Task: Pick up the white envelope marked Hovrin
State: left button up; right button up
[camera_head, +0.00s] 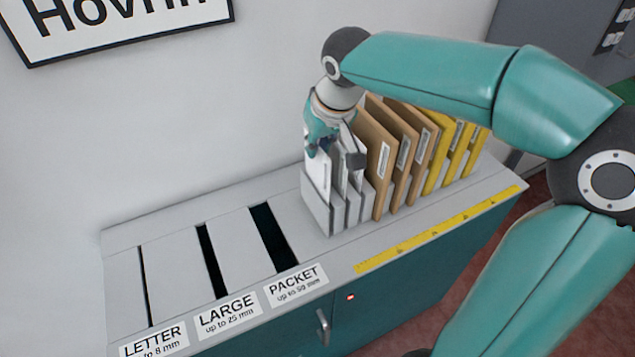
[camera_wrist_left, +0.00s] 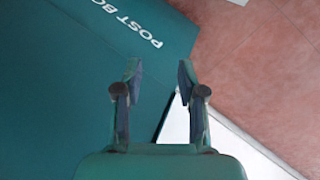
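Several white envelopes stand upright in the grey rack (camera_head: 318,212) at its left end. One white envelope (camera_head: 322,172) shows below my right gripper; the writing on the white envelopes is too small or hidden to read. My right gripper (camera_head: 335,153) points down over these envelopes, its fingers apart, with white paper showing between them. The fingers and wrist hide part of the envelope tops, and I cannot tell whether they touch.
Brown envelopes (camera_head: 377,160) and yellow envelopes (camera_head: 439,158) stand right of the white ones. Left are the slots LETTER, LARGE (camera_head: 212,260) and PACKET (camera_head: 272,238). A yellow ruler strip (camera_head: 437,230) runs along the counter edge. A wall sign (camera_head: 110,22) reads Hovrin, cut off above.

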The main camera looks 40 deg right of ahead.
aim_at(315, 162)
jog(key=shift+x, duration=2.7)
jog(key=shift+s+a+f, duration=0.1)
jog(key=shift+s, duration=0.05)
jog(key=shift+f, duration=0.25)
jog(key=shift+c, duration=0.3)
grip_shut()
